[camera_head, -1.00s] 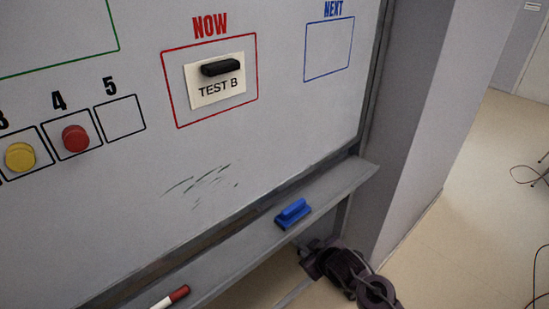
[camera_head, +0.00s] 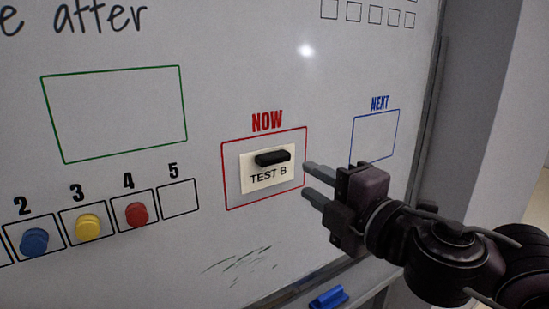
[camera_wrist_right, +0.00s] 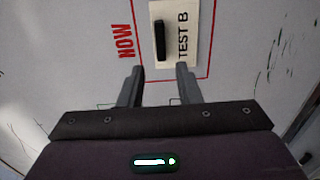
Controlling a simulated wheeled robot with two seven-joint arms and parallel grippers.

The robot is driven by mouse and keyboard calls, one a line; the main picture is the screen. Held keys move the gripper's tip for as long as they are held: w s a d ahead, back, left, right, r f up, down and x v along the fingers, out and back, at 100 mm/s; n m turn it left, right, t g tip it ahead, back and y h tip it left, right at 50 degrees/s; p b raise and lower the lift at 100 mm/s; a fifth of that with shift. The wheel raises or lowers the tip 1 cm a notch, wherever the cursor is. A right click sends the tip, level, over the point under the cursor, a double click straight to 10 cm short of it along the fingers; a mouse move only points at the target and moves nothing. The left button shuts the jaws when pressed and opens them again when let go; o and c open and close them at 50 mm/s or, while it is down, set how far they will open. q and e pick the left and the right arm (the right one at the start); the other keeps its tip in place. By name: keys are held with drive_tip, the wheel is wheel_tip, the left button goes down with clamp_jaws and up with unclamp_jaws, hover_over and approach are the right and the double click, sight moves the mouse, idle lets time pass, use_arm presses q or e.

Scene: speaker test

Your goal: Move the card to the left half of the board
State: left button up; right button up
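The card (camera_head: 257,181), cream with "TEST B" on it and a black handle (camera_head: 272,158), is on the whiteboard (camera_head: 205,95) inside the red NOW frame. My right gripper (camera_head: 311,180) is open and empty, its two fingers apart, just right of the card and pointing at it. In the right wrist view the card (camera_wrist_right: 187,50) and its upright black handle (camera_wrist_right: 160,40) lie ahead of the open fingers (camera_wrist_right: 160,82); the handle lines up with the gap between them. I cannot tell how far the fingertips are from the board. My left gripper is not in view.
A green empty frame (camera_head: 115,113) is at upper left. Numbered boxes hold blue (camera_head: 34,241), yellow (camera_head: 88,227) and red (camera_head: 136,215) magnets. The blue NEXT frame (camera_head: 375,135) is empty. A blue eraser (camera_head: 328,297) is at the bottom.

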sight(277, 160)
drive_tip(key=b+x, duration=0.2)
drive_tip(key=x, duration=0.7)
drive_tip(key=shift+w+a+f, duration=0.1)
drive_tip(key=shift+w+a, duration=0.05)
drive_tip(key=shift+w, duration=0.15)
drive_tip(key=shift+c, duration=0.3)
clamp_jaws()
